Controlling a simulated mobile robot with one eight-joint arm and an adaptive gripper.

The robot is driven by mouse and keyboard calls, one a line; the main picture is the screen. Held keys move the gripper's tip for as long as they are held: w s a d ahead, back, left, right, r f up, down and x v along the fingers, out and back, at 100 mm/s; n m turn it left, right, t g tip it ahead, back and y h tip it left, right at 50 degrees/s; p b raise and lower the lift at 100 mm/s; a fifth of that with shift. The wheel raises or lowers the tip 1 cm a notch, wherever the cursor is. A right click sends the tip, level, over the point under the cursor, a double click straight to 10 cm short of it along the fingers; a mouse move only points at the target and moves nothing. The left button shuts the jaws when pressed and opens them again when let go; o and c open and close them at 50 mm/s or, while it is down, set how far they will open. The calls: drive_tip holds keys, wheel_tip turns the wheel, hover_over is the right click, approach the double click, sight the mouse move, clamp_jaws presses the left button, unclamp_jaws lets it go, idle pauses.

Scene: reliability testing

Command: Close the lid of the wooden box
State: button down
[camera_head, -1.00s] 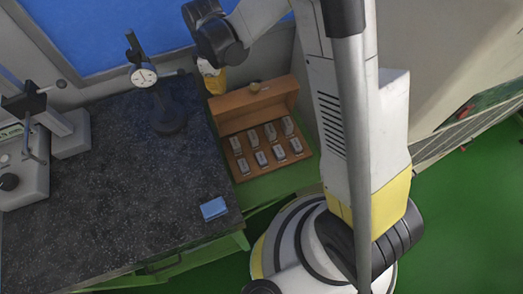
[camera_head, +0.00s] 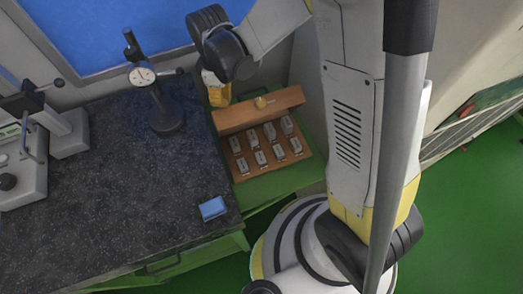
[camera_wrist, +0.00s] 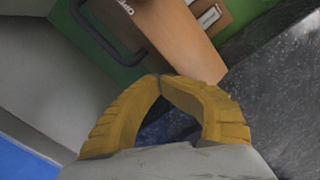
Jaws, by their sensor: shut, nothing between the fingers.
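The wooden box (camera_head: 242,175) stands open at the right of the dark table, with several small metal-topped blocks in its slots. Its brown lid (camera_head: 240,115) is raised at the back edge and leans forward over the rear of the box. In the wrist view, my yellow fingers (camera_wrist: 161,77) are shut with tips together, at or very near the brown lid (camera_wrist: 170,35); contact is unclear.
The speckled dark table (camera_head: 120,220) holds a dial gauge stand (camera_head: 165,115), a blue block (camera_head: 212,208) and a grey instrument (camera_head: 25,165) at left. The box rests on a green surface (camera_head: 285,183). A blue panel (camera_head: 100,40) is behind. A dark handle (camera_wrist: 100,40) shows in the wrist view.

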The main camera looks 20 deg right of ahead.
sight(228, 110)
drive_tip(key=shift+s+f, duration=0.1)
drive_tip(key=shift+s, duration=0.9)
drive_tip(key=shift+w+a+f, duration=0.1)
drive_tip(key=shift+f, duration=0.1)
drive_tip(key=shift+s+f+b, duration=0.35)
drive_tip(key=shift+f+b, duration=1.05)
drive_tip(key=shift+s+f+b, duration=0.35)
drive_tip(key=shift+f+b, duration=1.05)
drive_tip(key=shift+s+f+b, duration=0.35)
drive_tip(key=shift+f+b, duration=1.05)
wheel_tip(228, 110, up, 9)
drive_tip(key=p, duration=0.6)
drive_tip(key=shift+r+p, duration=0.15)
drive_tip(key=shift+p, duration=0.15)
